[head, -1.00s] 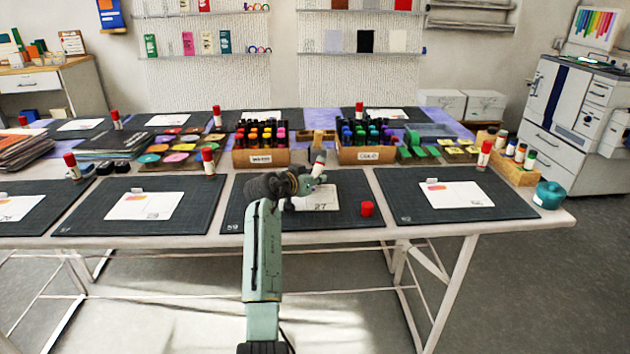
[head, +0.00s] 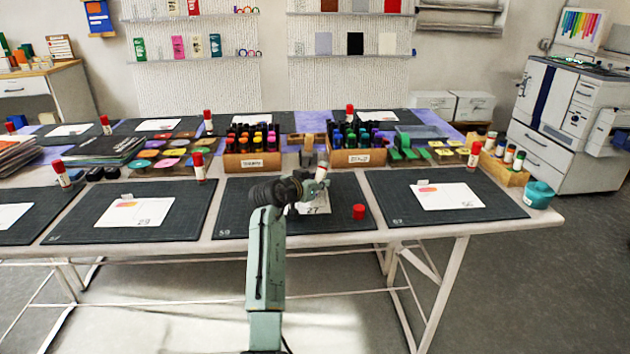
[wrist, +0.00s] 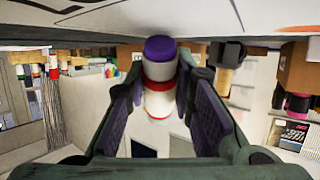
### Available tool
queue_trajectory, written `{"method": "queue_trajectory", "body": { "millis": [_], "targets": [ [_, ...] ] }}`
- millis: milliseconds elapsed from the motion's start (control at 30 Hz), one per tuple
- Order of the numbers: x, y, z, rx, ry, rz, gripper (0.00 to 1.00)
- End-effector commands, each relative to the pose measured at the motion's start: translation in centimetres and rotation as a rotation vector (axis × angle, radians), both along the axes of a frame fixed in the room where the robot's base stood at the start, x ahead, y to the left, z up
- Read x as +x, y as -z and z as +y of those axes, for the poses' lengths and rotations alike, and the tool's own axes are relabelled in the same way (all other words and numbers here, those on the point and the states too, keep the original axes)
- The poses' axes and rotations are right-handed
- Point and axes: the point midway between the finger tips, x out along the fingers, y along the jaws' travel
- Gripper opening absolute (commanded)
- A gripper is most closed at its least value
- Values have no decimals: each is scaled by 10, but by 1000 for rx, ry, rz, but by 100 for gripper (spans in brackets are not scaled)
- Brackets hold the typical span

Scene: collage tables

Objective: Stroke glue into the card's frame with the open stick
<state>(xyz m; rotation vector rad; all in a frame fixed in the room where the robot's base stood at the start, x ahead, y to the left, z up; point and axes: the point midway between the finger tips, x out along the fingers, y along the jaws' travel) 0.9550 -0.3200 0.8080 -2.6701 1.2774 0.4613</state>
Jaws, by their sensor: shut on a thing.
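The card marked 27 (head: 316,209) lies on a dark cutting mat (head: 237,222) in front of me, partly hidden by my arm. My gripper (head: 312,188) is over the card, shut on the open glue stick (head: 321,172), a white tube with a red band. In the wrist view the stick (wrist: 158,105) sits between both fingers, its purple glue tip (wrist: 160,48) facing the white card surface (wrist: 205,17). The tip is at or very near that surface; contact cannot be told. The red cap (head: 358,212) stands on the mat, right of the card.
Two wooden boxes of colored bottles (head: 256,163) (head: 360,158) stand behind the mat. Neighboring mats hold cards, left (head: 137,212) and right (head: 446,197). A capped glue stick (head: 199,168) stands at the left. A teal tape roll (head: 539,195) is at the right edge.

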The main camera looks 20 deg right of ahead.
Motion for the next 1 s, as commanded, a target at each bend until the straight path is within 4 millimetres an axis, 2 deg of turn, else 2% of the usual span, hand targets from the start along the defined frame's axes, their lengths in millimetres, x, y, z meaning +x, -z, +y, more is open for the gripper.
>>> {"method": "queue_trajectory", "body": {
  "millis": [33, 1000],
  "targets": [
    [-5, 9, -1, 4, 5, 19, 0],
    [-34, 3, 21, 4, -5, 14, 0]
  ]
}}
